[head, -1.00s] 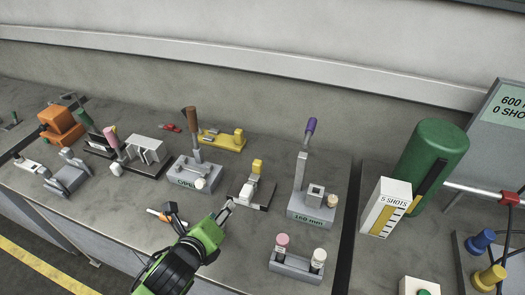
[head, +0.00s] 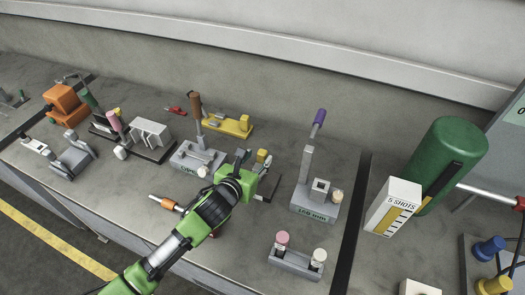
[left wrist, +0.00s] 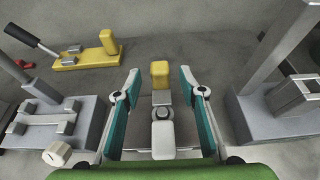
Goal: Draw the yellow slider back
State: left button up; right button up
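A small fixture with a dark base plate (head: 267,187) carries an upright yellow block (head: 262,156). In the left wrist view the yellow block (left wrist: 160,74) stands in line with the gap between my fingers, with a white block (left wrist: 161,139) and a round dark-rimmed part nearer to me. My left gripper (left wrist: 159,88) is open, its teal-padded fingers on either side of these parts. I see no clear contact. In the head view my left gripper (head: 252,165) hides most of this fixture. My right gripper is not in view.
A grey lever fixture with a brown handle (head: 194,103) stands just left, and a purple-handled one (head: 319,117) just right. A yellow fixture (head: 229,125) lies behind. A two-knob block (head: 296,262) sits near the front. An orange-tipped tool (head: 166,203) lies by my arm.

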aim_at(260, 155)
pick_arm(q)
jog(key=shift+x, duration=2.45)
